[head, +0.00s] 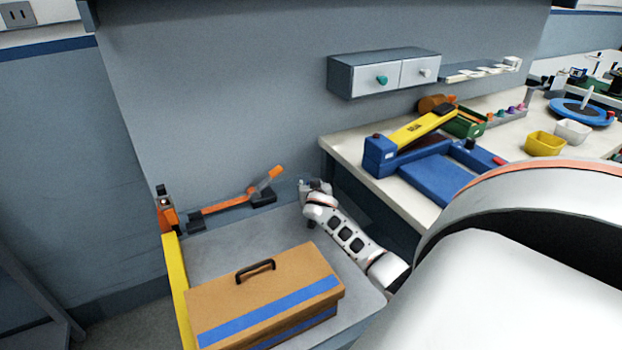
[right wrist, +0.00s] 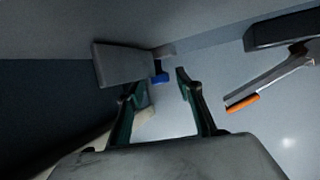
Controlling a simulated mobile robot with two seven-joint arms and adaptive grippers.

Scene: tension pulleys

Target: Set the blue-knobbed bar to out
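In the right wrist view a blue knob (right wrist: 160,78) sits at the end of a short grey part beside a grey block (right wrist: 122,64). I take this to be the blue-knobbed bar; most of its length is not clear. My right gripper (right wrist: 158,86) is open, with its dark green fingers on either side of the knob in the picture. The knob looks to lie beyond the fingertips, and I cannot tell whether they touch it. In the head view my right arm reaches toward the wall, and its wrist hides the fingers and knob. My left gripper is not in view.
An orange-handled lever (head: 235,201) lies at the back of the grey surface (head: 215,256); its orange tip (right wrist: 242,103) shows right of my fingers. A brown case (head: 250,290) with a blue stripe stands in front. A white-topped bench (head: 345,140) is on the right.

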